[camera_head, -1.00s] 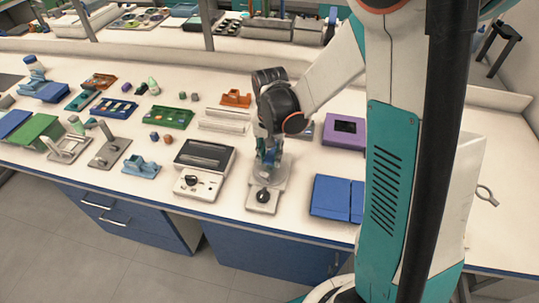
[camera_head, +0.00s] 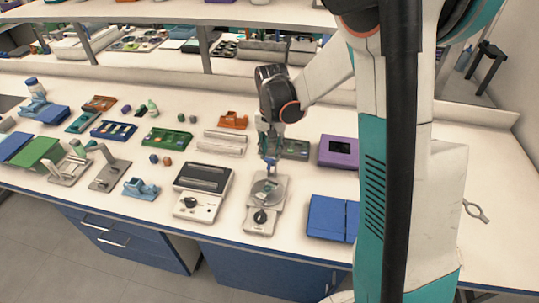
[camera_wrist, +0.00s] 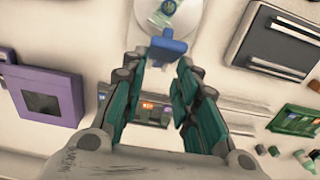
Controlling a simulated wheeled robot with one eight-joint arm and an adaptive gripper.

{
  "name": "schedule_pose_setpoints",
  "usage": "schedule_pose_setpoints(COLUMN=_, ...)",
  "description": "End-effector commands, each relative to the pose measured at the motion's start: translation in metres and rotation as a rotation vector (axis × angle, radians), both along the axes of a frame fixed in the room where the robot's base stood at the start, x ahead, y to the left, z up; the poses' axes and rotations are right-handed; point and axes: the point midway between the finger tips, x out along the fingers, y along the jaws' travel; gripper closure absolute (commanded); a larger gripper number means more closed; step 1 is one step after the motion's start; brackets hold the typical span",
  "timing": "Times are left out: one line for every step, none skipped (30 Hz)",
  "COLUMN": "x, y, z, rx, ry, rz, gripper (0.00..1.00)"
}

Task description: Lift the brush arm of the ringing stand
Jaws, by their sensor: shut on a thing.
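The ringing stand (camera_head: 262,220) is a pale grey base with a dark knob at its near end and a round disc (camera_head: 267,191) behind the knob. My gripper (camera_head: 270,158) is above the far edge of the disc, pointing down. In the wrist view its green fingers (camera_wrist: 165,62) close around a blue piece (camera_wrist: 168,44), which looks like the brush arm. How the blue piece joins the stand is hidden.
A dark-topped grey device (camera_head: 202,190) stands left of the stand and blue boxes (camera_head: 331,218) stand to the right. Bare table lies between the stand and the blue boxes.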

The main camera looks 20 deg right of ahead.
Motion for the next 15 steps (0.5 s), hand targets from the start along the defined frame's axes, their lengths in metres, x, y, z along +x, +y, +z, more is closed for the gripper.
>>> schedule_pose_setpoints(x=0.006, y=-0.005, z=0.000, rx=-0.005, ry=-0.007, rz=-0.003, gripper=1.00)
schedule_pose_setpoints(x=0.007, y=-0.005, z=0.000, rx=-0.005, ry=-0.007, rz=-0.003, gripper=1.00)
schedule_pose_setpoints(x=0.009, y=-0.007, z=0.000, rx=-0.005, ry=-0.007, rz=-0.003, gripper=1.00)
schedule_pose_setpoints(x=0.010, y=-0.008, z=0.000, rx=-0.005, ry=-0.007, rz=-0.002, gripper=1.00)
schedule_pose_setpoints(x=0.011, y=-0.008, z=0.000, rx=-0.005, ry=-0.007, rz=-0.002, gripper=1.00)
schedule_pose_setpoints(x=0.013, y=-0.009, z=0.000, rx=-0.005, ry=-0.007, rz=-0.002, gripper=1.00)
schedule_pose_setpoints(x=0.014, y=-0.010, z=0.000, rx=-0.005, ry=-0.007, rz=-0.002, gripper=1.00)
schedule_pose_setpoints(x=0.014, y=-0.011, z=0.000, rx=-0.005, ry=-0.007, rz=-0.002, gripper=1.00)
schedule_pose_setpoints(x=0.015, y=-0.011, z=0.000, rx=-0.005, ry=-0.007, rz=-0.002, gripper=1.00)
schedule_pose_setpoints(x=0.016, y=-0.012, z=0.000, rx=-0.005, ry=-0.007, rz=-0.002, gripper=1.00)
schedule_pose_setpoints(x=0.017, y=-0.012, z=0.000, rx=-0.005, ry=-0.007, rz=-0.002, gripper=1.00)
schedule_pose_setpoints(x=0.018, y=-0.013, z=0.000, rx=-0.005, ry=-0.007, rz=-0.002, gripper=1.00)
schedule_pose_setpoints(x=0.018, y=-0.014, z=0.000, rx=-0.005, ry=-0.007, rz=-0.002, gripper=1.00)
schedule_pose_setpoints(x=0.019, y=-0.014, z=0.000, rx=-0.005, ry=-0.007, rz=-0.002, gripper=1.00)
schedule_pose_setpoints(x=0.020, y=-0.015, z=0.000, rx=-0.005, ry=-0.007, rz=-0.002, gripper=1.00)
